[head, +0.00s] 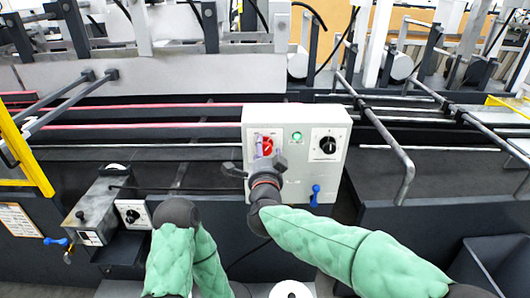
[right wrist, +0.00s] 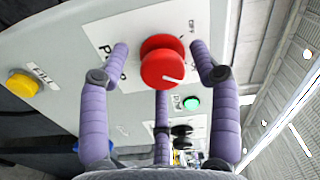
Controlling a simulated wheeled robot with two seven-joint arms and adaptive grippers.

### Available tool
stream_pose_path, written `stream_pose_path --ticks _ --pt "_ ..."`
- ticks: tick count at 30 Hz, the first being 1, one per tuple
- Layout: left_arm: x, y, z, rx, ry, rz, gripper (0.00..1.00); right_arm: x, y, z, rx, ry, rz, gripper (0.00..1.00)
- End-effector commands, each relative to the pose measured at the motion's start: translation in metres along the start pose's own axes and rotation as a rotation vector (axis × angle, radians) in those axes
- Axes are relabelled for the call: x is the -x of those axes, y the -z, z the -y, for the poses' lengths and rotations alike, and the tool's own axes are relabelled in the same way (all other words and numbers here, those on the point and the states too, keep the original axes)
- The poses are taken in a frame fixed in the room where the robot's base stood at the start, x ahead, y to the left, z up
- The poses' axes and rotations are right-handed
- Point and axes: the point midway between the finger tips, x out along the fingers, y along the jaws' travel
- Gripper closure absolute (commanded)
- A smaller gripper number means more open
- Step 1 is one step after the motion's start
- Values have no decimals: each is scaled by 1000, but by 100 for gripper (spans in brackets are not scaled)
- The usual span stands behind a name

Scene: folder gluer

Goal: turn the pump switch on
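The pump switch (head: 267,146) is a red rotary knob on the upper left of a white control box (head: 313,180). In the right wrist view the red knob (right wrist: 163,62) shows a white line on its face, with "PUMP" and "OFF" lettering on the plate around it. My right gripper (head: 263,155) is in front of the switch. In the right wrist view its purple fingers (right wrist: 160,52) are spread, with the knob between their tips and gaps at both sides. My left gripper is out of view; only my left arm's green sleeve shows at the bottom.
A green lamp (head: 297,136) and a black dial (head: 327,145) are right of the switch. A blue-handled valve (head: 315,194) is at the box's lower right. A yellow button (right wrist: 22,84) shows in the right wrist view. Metal rails (head: 385,140) run beside the box.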

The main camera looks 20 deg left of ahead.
Motion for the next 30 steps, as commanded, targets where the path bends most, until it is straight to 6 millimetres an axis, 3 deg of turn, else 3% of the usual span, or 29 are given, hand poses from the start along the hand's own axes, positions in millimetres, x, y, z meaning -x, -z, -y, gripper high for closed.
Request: stream_pose_path --ticks 11,30 --pt "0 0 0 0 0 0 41 6 1 2 0 3 -1 36" --pt "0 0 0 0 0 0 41 108 0 2 0 4 1 36"
